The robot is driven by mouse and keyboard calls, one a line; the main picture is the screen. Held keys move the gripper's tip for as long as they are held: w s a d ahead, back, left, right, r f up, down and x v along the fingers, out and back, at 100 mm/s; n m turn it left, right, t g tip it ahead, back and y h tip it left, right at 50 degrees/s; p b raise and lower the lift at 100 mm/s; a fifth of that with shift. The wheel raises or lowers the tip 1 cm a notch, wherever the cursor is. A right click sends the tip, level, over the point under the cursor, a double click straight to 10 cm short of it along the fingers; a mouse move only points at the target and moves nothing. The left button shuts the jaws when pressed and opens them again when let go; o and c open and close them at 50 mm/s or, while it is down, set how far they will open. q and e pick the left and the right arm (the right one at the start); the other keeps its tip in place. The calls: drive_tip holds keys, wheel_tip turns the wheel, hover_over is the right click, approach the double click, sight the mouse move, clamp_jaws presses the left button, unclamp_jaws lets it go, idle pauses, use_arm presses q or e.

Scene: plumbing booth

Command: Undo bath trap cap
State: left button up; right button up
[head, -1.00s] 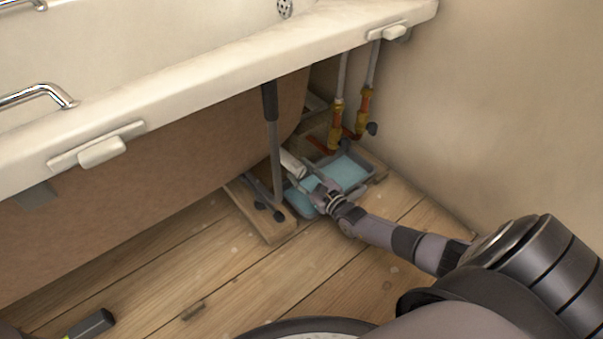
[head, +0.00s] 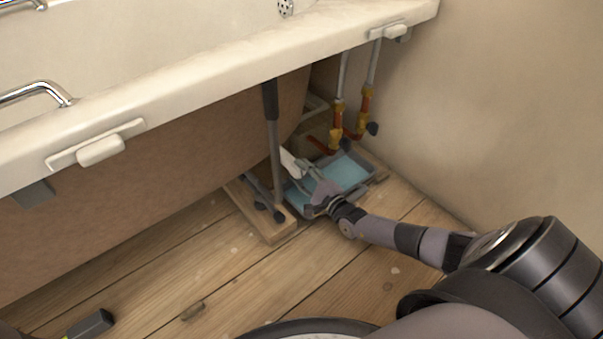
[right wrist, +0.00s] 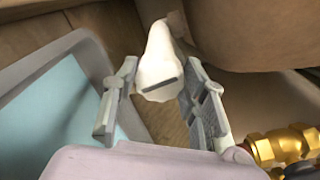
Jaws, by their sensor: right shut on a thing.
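The bath trap cap (right wrist: 160,72) is the white, rounded piece with a dark slot across its end, at the upper middle of the right wrist view. My right gripper (right wrist: 157,85) has one grey finger on each side of it and is shut on it. In the head view the right gripper (head: 303,172) reaches under the bath rim, at the white trap (head: 290,163). The fingers partly hide the trap there. My left gripper is not in view.
A grey tray with blue inside (head: 347,172) lies under the trap. Copper and brass pipe fittings (head: 338,125) stand behind it. A bath leg (head: 275,150) on a wooden board (head: 262,222) is just left. A dark object (head: 92,324) lies on the floorboards, lower left.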

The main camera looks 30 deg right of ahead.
drive_tip(key=shift+n, duration=0.6)
drive_tip(key=o, duration=1.2)
drive_tip(key=shift+c, duration=0.2)
drive_tip(key=s, duration=0.8)
drive_tip(key=s+d, duration=0.1)
drive_tip(key=s, duration=0.3)
